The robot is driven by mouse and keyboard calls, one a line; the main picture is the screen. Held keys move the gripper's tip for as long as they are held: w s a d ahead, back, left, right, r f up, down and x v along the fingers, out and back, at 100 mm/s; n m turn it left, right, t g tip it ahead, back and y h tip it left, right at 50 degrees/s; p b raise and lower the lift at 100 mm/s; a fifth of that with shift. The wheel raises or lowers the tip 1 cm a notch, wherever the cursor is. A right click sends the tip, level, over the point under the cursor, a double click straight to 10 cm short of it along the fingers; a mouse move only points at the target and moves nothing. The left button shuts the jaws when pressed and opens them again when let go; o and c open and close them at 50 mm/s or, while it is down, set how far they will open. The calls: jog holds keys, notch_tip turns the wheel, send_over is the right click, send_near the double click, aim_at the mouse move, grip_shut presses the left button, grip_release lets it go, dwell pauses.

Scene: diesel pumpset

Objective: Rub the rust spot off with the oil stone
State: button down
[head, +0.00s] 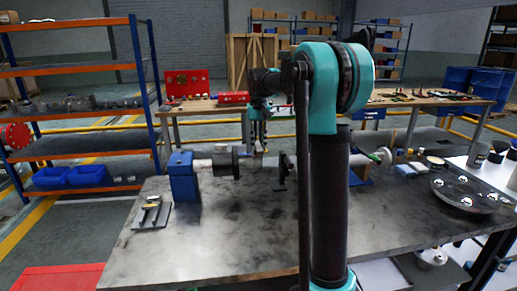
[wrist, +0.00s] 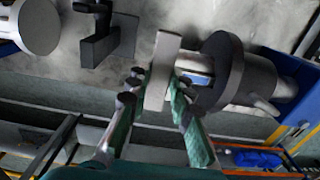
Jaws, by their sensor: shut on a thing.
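My gripper (wrist: 157,85) is shut on a pale grey oblong block, the oil stone (wrist: 163,60), with a finger on either side of it. In the wrist view the stone overlaps the near end of a metal shaft (wrist: 196,66); I cannot tell whether they touch. The shaft carries a dark round flange (wrist: 225,75) and sits in a blue support (wrist: 303,130). In the head view the gripper (head: 258,140) hangs over the bench just right of the shaft and its flange (head: 224,163). I cannot make out the rust spot.
A dark upright bracket (head: 283,173) stands on the bench (head: 240,215) right of the shaft. A tray with small tools (head: 152,212) lies at the front left. The front middle of the bench is clear.

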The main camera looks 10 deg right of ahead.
jog(key=shift+r, duration=2.1)
jog(key=shift+s, duration=0.1)
